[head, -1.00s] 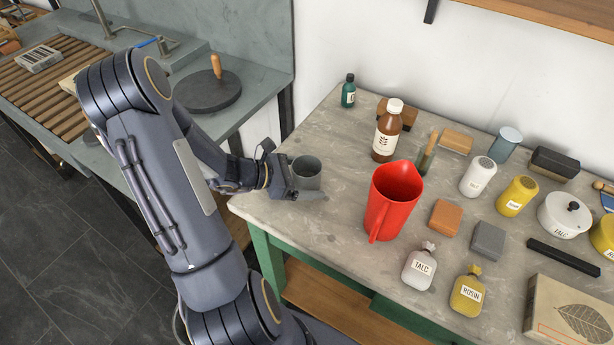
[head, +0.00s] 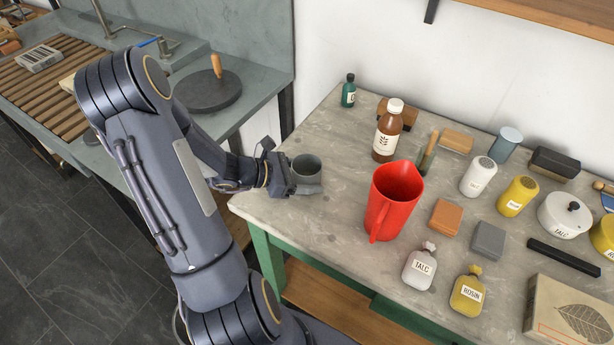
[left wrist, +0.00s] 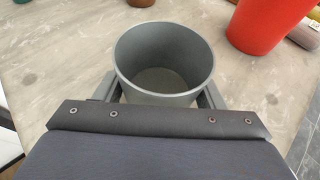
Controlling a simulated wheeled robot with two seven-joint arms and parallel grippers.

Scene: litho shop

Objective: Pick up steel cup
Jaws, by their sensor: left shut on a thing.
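The steel cup (head: 306,171) is a small grey open-topped cup near the left end of the stone-topped table. My left gripper (head: 305,188) reaches it from the left and is shut on it. In the left wrist view the cup (left wrist: 164,62) stands upright and empty between the two fingers (left wrist: 160,92), one on each side. I cannot tell whether its base touches the table. My right gripper is not in view.
A red jug (head: 392,200) stands right of the cup. A brown bottle (head: 387,135) and a green bottle (head: 348,92) stand behind. Talc (head: 419,270) and rosin (head: 466,295) bags lie near the front edge. Bare tabletop (head: 300,222) lies in front of the cup.

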